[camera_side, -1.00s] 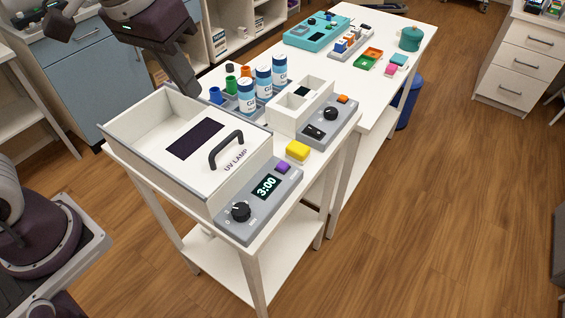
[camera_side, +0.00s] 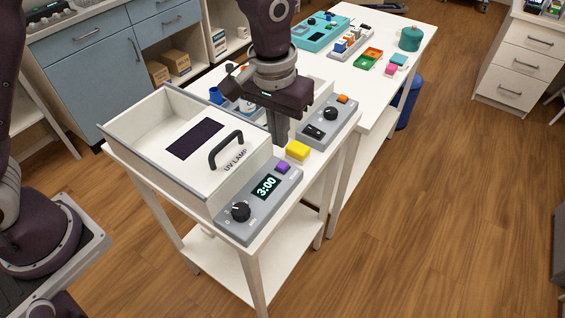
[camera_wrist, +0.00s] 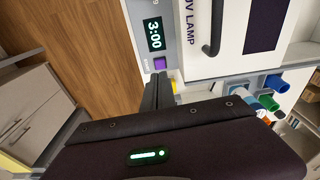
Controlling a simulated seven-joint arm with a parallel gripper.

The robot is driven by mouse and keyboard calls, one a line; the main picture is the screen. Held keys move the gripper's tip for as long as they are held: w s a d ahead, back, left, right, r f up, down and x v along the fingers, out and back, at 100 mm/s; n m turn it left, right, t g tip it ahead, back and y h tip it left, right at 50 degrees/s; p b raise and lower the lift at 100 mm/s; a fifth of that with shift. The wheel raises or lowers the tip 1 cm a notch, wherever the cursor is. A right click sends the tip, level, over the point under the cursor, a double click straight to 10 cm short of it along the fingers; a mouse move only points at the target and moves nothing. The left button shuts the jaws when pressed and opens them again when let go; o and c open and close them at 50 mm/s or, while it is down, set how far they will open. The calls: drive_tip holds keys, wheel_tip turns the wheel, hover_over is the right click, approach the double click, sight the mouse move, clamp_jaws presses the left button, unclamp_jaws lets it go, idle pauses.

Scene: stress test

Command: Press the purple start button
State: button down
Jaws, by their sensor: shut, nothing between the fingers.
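The purple start button (camera_side: 283,168) is on the grey control panel (camera_side: 262,218) at the front of the UV lamp box. It sits beside a lit 3:00 display (camera_side: 266,186). My gripper (camera_side: 278,140) is shut and empty, pointing down, behind the button as seen in the side view and apart from it. In the wrist view the purple button (camera_wrist: 160,63) shows just beyond the tips of my shut fingers (camera_wrist: 158,80), fully visible.
The white UV lamp box (camera_side: 150,125) with a black handle (camera_side: 226,148) stands left of the panel. A yellow block (camera_side: 298,151) lies close to the button. Another grey device (camera_side: 335,120) with a black knob and orange button stands behind. The bottles are mostly hidden by my arm.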

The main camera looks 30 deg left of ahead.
sight(282, 165)
drive_tip(key=shift+w+f, duration=0.15)
drive_tip(key=shift+f, duration=1.45)
drive_tip(key=shift+w+f, duration=0.15)
drive_tip(key=shift+f, duration=1.4)
drive_tip(key=shift+f, duration=0.55)
drive_tip(key=shift+s+r, duration=0.3)
drive_tip(key=shift+s, duration=0.45)
drive_tip(key=shift+s+r, duration=0.25)
drive_tip(key=shift+s, duration=0.5)
wheel_tip(282, 165, up, 7)
drive_tip(key=shift+s, duration=0.35)
